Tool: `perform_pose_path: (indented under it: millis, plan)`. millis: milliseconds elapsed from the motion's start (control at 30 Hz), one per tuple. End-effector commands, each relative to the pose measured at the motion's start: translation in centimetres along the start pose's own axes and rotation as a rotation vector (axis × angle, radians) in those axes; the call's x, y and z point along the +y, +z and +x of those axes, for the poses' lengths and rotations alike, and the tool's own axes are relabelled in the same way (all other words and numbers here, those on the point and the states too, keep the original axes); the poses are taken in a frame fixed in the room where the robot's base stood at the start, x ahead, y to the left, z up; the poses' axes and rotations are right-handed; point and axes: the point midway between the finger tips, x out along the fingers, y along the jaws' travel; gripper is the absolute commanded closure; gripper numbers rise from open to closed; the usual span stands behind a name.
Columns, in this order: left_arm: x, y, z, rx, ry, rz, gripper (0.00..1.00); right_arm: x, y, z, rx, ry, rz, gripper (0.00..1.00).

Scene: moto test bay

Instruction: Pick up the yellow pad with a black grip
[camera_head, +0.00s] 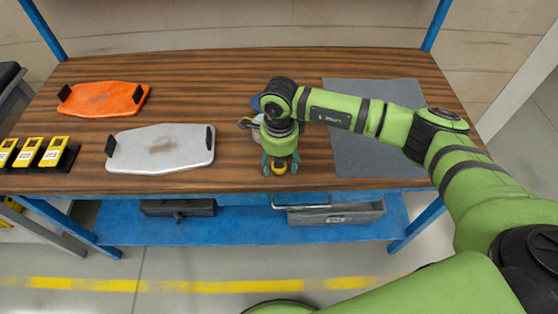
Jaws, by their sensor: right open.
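A small yellow thing with a dark part (279,168) shows near the front edge of the wooden table, mostly hidden by my right gripper. It looks like the yellow pad with the black grip, but little of it shows. My right gripper (281,163) is open and points down over it, with a teal fingertip on each side. I cannot tell whether the fingers touch it. My left gripper is not in view.
The wooden table (230,80) holds an orange plate (103,98), a grey-white plate (160,150) and a grey mat (360,155). Several yellow devices (54,151) stand in a black holder at left. A blue item (256,102) is partly hidden behind my gripper. A lower shelf (240,228) holds bins.

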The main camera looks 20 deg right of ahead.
Motion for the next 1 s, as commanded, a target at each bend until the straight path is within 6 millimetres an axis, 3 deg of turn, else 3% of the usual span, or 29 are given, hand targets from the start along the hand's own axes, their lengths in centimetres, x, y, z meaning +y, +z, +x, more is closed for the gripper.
perform_pose_path:
  millis: [167,200,300,333,767,1000]
  plan:
    - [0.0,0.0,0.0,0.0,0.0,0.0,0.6,0.0,0.1,0.1,-0.001,-0.001,-0.001,0.35]
    - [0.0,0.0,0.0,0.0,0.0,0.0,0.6,0.0,0.1,0.0,-0.002,-0.001,-0.001,0.43]
    - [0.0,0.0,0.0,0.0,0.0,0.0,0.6,0.0,0.1,0.0,-0.002,-0.001,0.0,0.82]
    - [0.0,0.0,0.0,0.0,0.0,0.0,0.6,0.0,0.1,0.0,-0.002,0.0,0.0,0.85]
    - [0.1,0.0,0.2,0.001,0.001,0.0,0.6,0.0,0.1,-0.3,-0.003,-0.001,0.0,0.85]
    - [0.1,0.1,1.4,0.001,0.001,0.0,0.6,-0.2,0.1,-3.1,-0.004,-0.006,-0.001,0.85]
